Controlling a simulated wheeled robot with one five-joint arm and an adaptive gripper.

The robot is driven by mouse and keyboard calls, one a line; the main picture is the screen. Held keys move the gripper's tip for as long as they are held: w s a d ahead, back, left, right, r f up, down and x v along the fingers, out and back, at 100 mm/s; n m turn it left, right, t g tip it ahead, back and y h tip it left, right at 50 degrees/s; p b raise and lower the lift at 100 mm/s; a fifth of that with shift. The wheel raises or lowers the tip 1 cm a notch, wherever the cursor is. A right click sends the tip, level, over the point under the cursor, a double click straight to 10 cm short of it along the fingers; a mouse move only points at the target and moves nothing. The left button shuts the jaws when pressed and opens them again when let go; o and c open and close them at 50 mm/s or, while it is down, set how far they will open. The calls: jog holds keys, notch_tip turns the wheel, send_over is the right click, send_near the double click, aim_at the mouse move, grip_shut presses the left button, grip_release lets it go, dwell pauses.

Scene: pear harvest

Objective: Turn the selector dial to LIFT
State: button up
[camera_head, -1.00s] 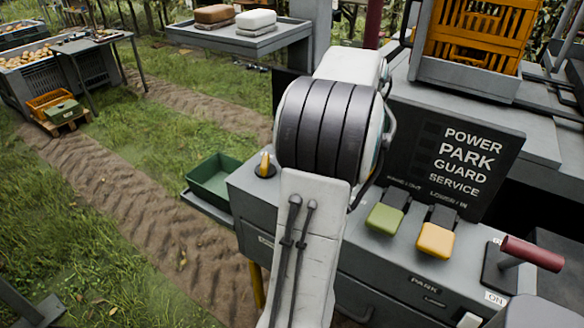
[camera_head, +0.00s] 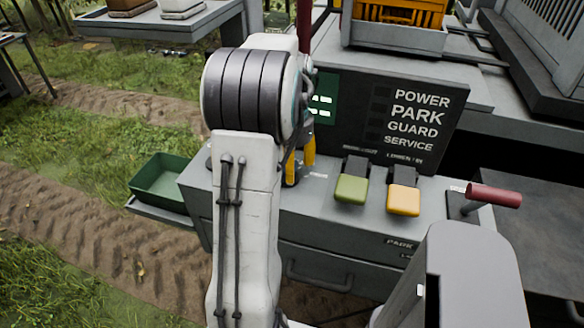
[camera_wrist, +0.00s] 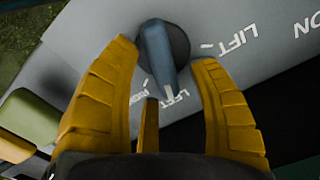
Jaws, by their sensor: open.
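In the wrist view the selector dial (camera_wrist: 164,52) is a blue-grey bar knob on a dark round base. Its narrow end points down the picture, toward small white lettering that is partly hidden. A larger LIFT label (camera_wrist: 238,40) is printed to the right of the dial. My gripper (camera_wrist: 166,54) is open, with one yellow finger on each side of the knob; whether either touches it I cannot tell. In the head view my gripper (camera_head: 299,168) shows only partly behind my arm, above the console, and the dial is hidden there.
On the console stand a green button (camera_head: 351,189), a yellow button (camera_head: 404,200) and a red-handled lever (camera_head: 492,195). A dark panel (camera_head: 405,125) reads POWER, PARK, GUARD, SERVICE and has a lit green area. A green tray (camera_head: 165,180) is at the left.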

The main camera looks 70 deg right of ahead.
jog(key=shift+f, duration=0.55)
jog(key=shift+o, duration=0.2)
grip_shut()
